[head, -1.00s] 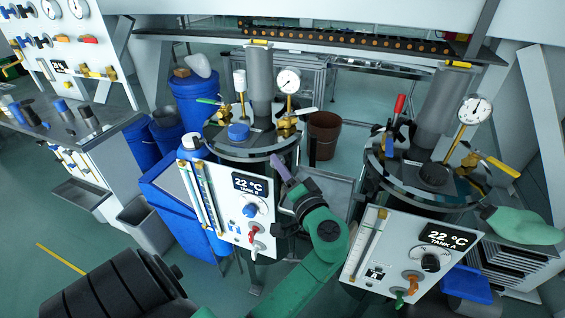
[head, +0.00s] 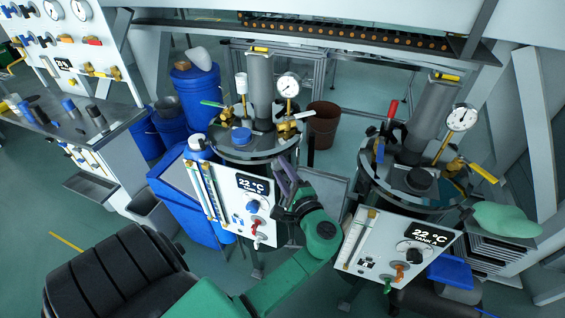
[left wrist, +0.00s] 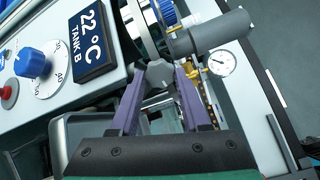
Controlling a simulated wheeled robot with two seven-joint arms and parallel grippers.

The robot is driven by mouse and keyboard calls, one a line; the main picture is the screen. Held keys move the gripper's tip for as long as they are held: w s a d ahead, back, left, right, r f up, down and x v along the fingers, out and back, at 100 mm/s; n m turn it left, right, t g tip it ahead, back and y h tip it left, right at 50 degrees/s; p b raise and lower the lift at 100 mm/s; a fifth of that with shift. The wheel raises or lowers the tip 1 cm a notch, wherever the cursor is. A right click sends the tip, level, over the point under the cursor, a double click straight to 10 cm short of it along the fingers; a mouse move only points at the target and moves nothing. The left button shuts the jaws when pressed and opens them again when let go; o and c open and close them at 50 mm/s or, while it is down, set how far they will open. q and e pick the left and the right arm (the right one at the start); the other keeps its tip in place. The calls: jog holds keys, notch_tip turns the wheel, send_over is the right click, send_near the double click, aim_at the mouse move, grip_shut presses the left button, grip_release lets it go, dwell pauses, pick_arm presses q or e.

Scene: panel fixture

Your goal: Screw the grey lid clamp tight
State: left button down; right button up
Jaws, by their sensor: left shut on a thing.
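The grey lid clamp (left wrist: 159,75) shows in the left wrist view at the edge of the tank B lid, between the purple fingers of my left gripper (left wrist: 160,88). The gripper is shut on it. In the head view my left gripper (head: 282,172) is at the right side of the tank B lid (head: 235,155), just right of the tank B panel (head: 236,207). The fingers and lid rim largely hide the clamp there. My right gripper is not in view.
Tank A's lid (head: 400,197) and panel (head: 385,253) stand to the right of my left arm. A pressure gauge (head: 288,86) and brass valves (head: 289,126) rise above the tank B lid. Blue barrels (head: 195,95) and a brown bucket (head: 323,120) stand behind.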

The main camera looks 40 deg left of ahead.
pick_arm(q)
jog(key=shift+r+m+p, duration=0.2)
jog(key=shift+m+p, duration=0.1)
jog(key=shift+m, duration=0.1)
jog(key=shift+c, duration=1.9)
grip_release()
jog(key=shift+a, duration=0.1)
jog(key=shift+f, duration=0.15)
jog(key=shift+f, duration=0.25)
